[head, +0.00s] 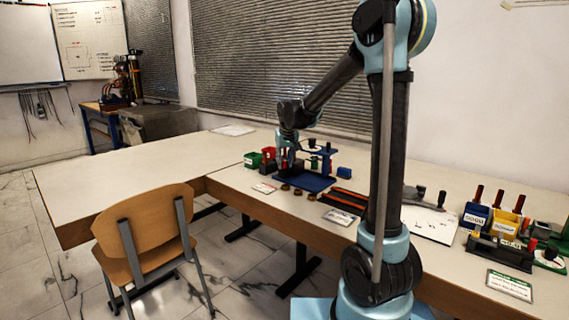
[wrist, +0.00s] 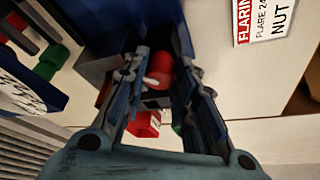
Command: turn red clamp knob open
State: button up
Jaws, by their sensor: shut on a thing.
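The red clamp knob (wrist: 159,66) shows in the wrist view as a red cylinder between the two fingers of my gripper (wrist: 161,52). My gripper is shut on it, and the fingers cover its sides. In the head view my gripper (head: 289,150) is low over the blue rig base (head: 312,183) on the table. The knob is too small and too hidden by the gripper there to make out clearly. How far the knob is turned cannot be told.
A green bin (head: 252,160) and a red bin (head: 268,154) stand just left of the rig. Several brass-coloured pieces (head: 284,187) lie in front of it. A white label card (wrist: 262,20) lies near the gripper. A chair (head: 145,232) stands in front; the left table is mostly clear.

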jog(key=n, duration=0.2)
jog(key=n+g+y, duration=0.1)
jog(key=n, duration=0.1)
jog(key=n+y, duration=0.1)
jog(key=n, duration=0.2)
jog(key=shift+w+d+g, duration=0.1)
jog(key=shift+d+g, duration=0.2)
dwell(0.4)
jog(key=o, duration=1.1)
jog(key=shift+c, duration=0.2)
jog(key=v, duration=0.8)
jog(key=shift+f, duration=0.15)
